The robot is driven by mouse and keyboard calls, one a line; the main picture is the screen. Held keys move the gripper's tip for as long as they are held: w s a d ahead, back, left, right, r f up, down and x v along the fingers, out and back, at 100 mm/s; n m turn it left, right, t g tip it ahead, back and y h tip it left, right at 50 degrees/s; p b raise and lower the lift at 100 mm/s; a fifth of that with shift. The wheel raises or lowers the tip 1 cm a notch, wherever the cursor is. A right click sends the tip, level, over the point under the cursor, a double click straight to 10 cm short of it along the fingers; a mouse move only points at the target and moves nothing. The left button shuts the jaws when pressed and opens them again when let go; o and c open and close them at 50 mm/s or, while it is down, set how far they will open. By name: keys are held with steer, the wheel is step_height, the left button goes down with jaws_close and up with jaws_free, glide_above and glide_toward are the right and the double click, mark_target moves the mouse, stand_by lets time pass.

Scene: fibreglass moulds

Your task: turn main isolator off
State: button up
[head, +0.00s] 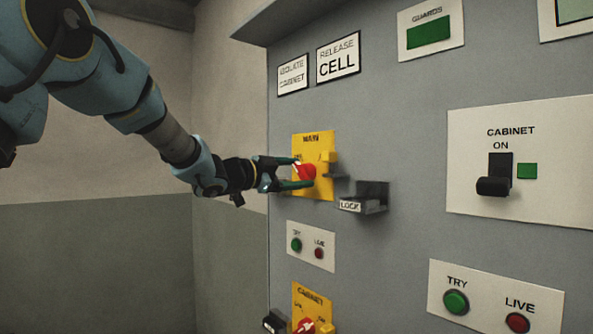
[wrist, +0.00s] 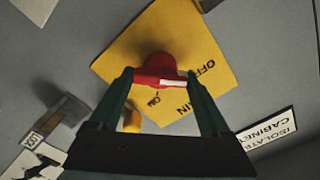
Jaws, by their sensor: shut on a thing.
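The main isolator is a red rotary knob (head: 307,172) on a yellow plate (head: 313,147) marked MAIN, on the grey panel. My gripper (head: 304,171) reaches it from the left, with its dark green fingers on either side of the knob. In the wrist view, the fingers (wrist: 157,80) are shut on the red knob (wrist: 157,66). The knob's white pointer mark lies towards the right finger. OFF is readable on the yellow plate (wrist: 215,65) right of the knob, and ON just below it. A yellow tab (head: 328,158) stands out on the plate's right side.
A grey LOCK bracket (head: 370,196) juts out right of the plate. Below are a TRY/LIVE plate (head: 310,246) and a second yellow CABINET isolator (head: 312,302). A black CABINET switch (head: 496,176) is farther right. A grey ledge (head: 300,18) overhangs above.

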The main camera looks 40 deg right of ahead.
steer(key=shift+f, duration=0.1)
stand_by(0.3)
steer(key=o, duration=1.2)
steer(key=a+b, duration=0.4)
steer(key=a, duration=0.6)
steer(key=shift+w+a, duration=0.35)
steer(key=shift+a, duration=0.05)
